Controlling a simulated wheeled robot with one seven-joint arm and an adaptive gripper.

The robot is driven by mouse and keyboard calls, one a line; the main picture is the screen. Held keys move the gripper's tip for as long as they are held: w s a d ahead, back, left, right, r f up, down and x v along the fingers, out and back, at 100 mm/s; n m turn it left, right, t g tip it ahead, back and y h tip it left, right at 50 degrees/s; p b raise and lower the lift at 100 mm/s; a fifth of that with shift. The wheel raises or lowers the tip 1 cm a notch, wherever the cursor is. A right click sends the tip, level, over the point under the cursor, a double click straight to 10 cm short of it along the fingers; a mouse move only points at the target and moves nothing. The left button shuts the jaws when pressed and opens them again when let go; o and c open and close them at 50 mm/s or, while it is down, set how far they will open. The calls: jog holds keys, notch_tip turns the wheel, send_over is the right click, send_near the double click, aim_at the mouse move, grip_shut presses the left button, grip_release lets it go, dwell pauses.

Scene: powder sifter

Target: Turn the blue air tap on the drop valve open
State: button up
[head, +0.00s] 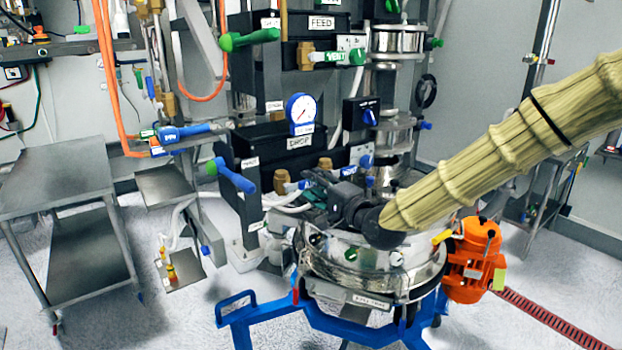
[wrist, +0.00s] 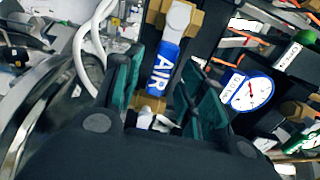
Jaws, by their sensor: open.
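The blue air tap handle, lettered AIR, shows in the wrist view (wrist: 164,68), with brass fittings at both ends. In the head view its blue end (head: 297,186) shows beside a brass fitting, under the black box labelled DROP (head: 293,155). My gripper (head: 313,187) reaches in from the right at the tap; in the wrist view its dark green fingers (wrist: 160,85) are open, one on each side of the blue handle. I see gaps beside the handle, but contact is hard to tell. In the head view my gripper and arm hide part of the valve area.
A blue-rimmed gauge (head: 301,108) sits close above; in the wrist view it (wrist: 249,92) is right of my fingers. A large blue-ended lever (head: 235,177) stands to the left. The steel sifter (head: 340,257) is below my gripper, with an orange motor (head: 473,262) to its right.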

jog(key=shift+x, duration=1.05)
grip_shut()
